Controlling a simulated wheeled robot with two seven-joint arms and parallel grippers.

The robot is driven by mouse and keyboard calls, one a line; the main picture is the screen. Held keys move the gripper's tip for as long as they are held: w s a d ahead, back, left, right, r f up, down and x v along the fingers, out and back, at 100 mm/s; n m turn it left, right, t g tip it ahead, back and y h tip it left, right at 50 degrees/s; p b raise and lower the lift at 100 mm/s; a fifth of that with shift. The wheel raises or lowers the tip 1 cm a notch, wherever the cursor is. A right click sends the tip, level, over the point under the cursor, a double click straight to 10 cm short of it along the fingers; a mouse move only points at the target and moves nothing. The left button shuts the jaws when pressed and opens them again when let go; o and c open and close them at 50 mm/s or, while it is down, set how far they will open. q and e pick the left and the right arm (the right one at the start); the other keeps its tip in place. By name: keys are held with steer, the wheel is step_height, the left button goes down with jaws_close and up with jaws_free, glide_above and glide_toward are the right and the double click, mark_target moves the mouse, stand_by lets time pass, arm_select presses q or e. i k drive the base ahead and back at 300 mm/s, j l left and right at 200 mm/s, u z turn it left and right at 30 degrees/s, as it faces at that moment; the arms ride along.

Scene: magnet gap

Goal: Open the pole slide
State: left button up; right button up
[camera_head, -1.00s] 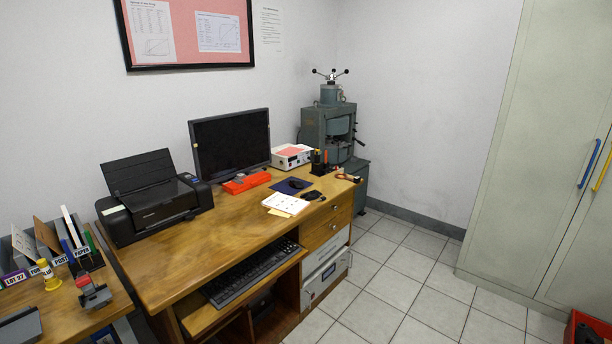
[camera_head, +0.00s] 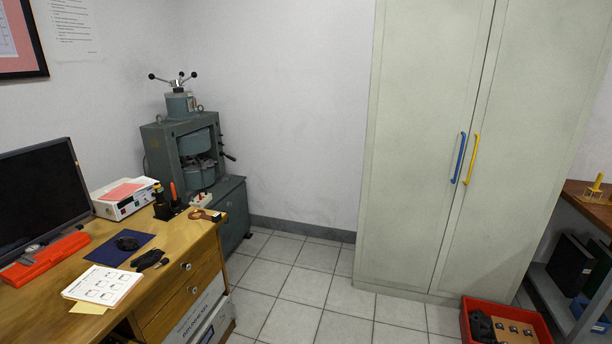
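A grey-green machine (camera_head: 158,150) stands in the back corner, left of centre, on a grey-green cabinet (camera_head: 232,208). It has a handwheel (camera_head: 178,82) with several black-knobbed arms on top. Two round drums, an upper one (camera_head: 196,142) and a lower one (camera_head: 200,178), sit in its frame with a narrow dark gap between them. Black-knobbed levers (camera_head: 228,146) stick out on its right side. I cannot tell which part is the pole slide. Neither of my grippers is in view.
A wooden desk (camera_head: 165,285) at left holds a monitor (camera_head: 40,195), a white instrument box (camera_head: 125,200) and small tools. A tall pale cupboard (camera_head: 415,190) stands right of centre, with a red crate (camera_head: 468,325) at its foot. The tiled floor (camera_head: 300,285) between is clear.

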mark_target(205, 163)
steer(key=i+l+u, duration=0.1)
steer(key=i, duration=1.6)
